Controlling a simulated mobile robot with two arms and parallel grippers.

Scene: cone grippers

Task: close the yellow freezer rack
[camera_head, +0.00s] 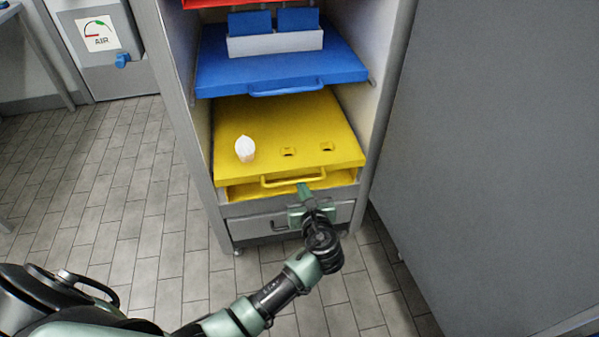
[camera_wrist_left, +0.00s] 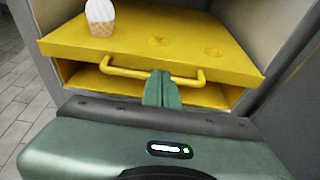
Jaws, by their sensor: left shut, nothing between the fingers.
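The yellow freezer rack (camera_head: 270,121) is a flat shelf low in the grey cabinet in the head view, with a yellow handle (camera_head: 293,181) on its front edge. The rack also shows in the left wrist view (camera_wrist_left: 160,28), with its handle (camera_wrist_left: 152,77) just beyond my fingers. A white ice cream in a cone (camera_head: 245,148) stands upright at the rack's left, beside two empty holes. My left gripper (camera_head: 304,188) is shut and empty, with its fingertips at the middle of the handle. I cannot tell whether they touch it. My right gripper is not in view.
A blue rack (camera_head: 283,68) carrying a white box with blue packs sits above the yellow one, and part of a red rack is higher. A grey drawer (camera_head: 258,226) is below. Tiled floor (camera_head: 115,190) is clear at left; a large grey panel (camera_head: 500,150) stands at right.

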